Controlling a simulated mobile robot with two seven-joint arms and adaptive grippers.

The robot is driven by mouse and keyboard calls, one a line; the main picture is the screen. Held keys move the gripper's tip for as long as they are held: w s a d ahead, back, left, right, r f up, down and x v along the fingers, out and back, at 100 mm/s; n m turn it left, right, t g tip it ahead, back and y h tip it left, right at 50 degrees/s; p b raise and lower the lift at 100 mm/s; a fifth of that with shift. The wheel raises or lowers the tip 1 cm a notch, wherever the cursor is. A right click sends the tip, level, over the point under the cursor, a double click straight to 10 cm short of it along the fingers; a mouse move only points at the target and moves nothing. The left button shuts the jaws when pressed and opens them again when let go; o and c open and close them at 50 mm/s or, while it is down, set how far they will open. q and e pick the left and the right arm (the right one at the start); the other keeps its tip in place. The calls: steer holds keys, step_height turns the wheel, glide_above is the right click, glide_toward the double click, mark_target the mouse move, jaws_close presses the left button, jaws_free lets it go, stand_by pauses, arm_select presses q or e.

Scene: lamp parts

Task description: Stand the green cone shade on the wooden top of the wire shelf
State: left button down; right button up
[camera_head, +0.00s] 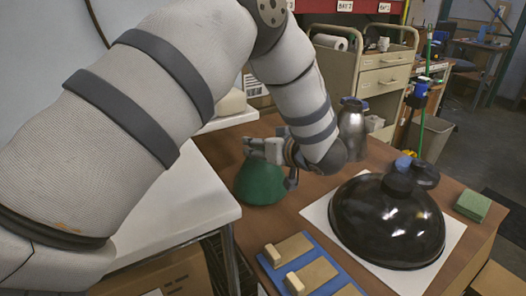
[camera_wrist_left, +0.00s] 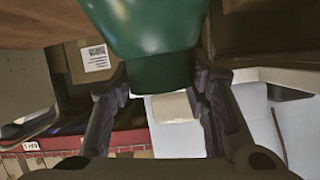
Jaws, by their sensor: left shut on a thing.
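The green cone shade (camera_head: 260,183) is at my left gripper (camera_head: 270,156) in the head view, wide end down, low over the brown wooden surface (camera_head: 300,215). I cannot tell whether it touches that surface. In the left wrist view the shade (camera_wrist_left: 150,28) fills the top middle, and its narrow neck sits between the two fingers of my left gripper (camera_wrist_left: 160,82), which is shut on it. My arm hides part of the scene behind. My right gripper is not in view.
A large black dome shade (camera_head: 388,222) lies on a white sheet (camera_head: 455,232) at right. A blue tray with wooden blocks (camera_head: 310,275) is at front. A metal flask (camera_head: 352,128) and green sponge (camera_head: 472,205) stand nearby. A white tabletop (camera_head: 180,195) adjoins at left.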

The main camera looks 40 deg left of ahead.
arm_select(q)
steer(key=shift+f, duration=0.9)
steer(key=c, duration=0.9)
jaws_free()
steer(key=shift+r, duration=0.2)
steer(key=v, duration=1.2)
steer(key=shift+p, duration=0.35)
